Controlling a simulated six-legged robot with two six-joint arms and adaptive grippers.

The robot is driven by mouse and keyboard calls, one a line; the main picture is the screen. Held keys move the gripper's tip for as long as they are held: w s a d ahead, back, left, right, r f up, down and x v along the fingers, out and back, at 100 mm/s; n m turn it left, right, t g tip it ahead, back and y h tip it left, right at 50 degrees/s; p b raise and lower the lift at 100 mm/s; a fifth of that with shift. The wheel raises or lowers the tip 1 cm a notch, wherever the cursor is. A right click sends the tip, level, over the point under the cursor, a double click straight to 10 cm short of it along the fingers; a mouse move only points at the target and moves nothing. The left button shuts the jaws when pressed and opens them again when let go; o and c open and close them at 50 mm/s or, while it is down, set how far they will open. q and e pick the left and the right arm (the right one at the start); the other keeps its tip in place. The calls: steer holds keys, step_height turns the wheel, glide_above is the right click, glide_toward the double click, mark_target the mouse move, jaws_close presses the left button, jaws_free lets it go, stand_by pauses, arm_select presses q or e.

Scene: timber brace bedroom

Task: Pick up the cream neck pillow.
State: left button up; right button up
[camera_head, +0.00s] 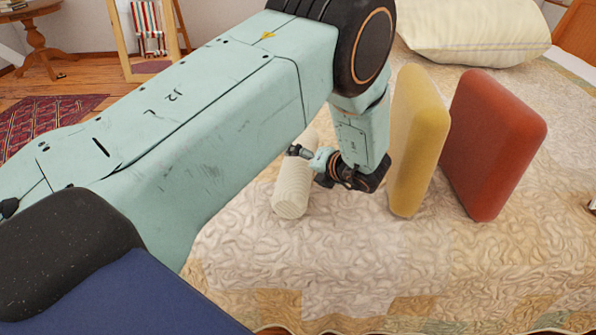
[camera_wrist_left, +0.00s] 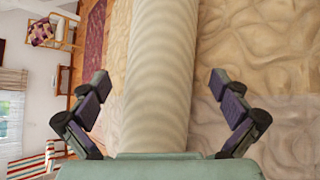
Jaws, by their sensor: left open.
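The cream neck pillow (camera_head: 291,193) is a ribbed roll lying on the quilted bed, below and left of my left wrist in the head view. In the left wrist view the pillow (camera_wrist_left: 160,75) runs up the middle of the picture. My left gripper (camera_head: 306,155) is at the pillow's upper part in the head view. In the left wrist view my left gripper (camera_wrist_left: 160,84) is open, with one finger on each side of the pillow and gaps showing. My right gripper is not in view.
A yellow cushion (camera_head: 417,140) and a red cushion (camera_head: 492,145) stand upright on the bed (camera_head: 380,275), right of my left wrist. A large cream pillow (camera_head: 475,32) lies behind them. A round wooden table (camera_head: 35,22) stands at the far left. The front of the bed is clear.

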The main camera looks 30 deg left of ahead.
arm_select(q)
steer(key=shift+a, duration=0.15)
steer(key=shift+c, duration=0.4)
steer(key=c, duration=1.4)
steer(key=shift+c, duration=0.2)
steer(key=shift+r, duration=0.1)
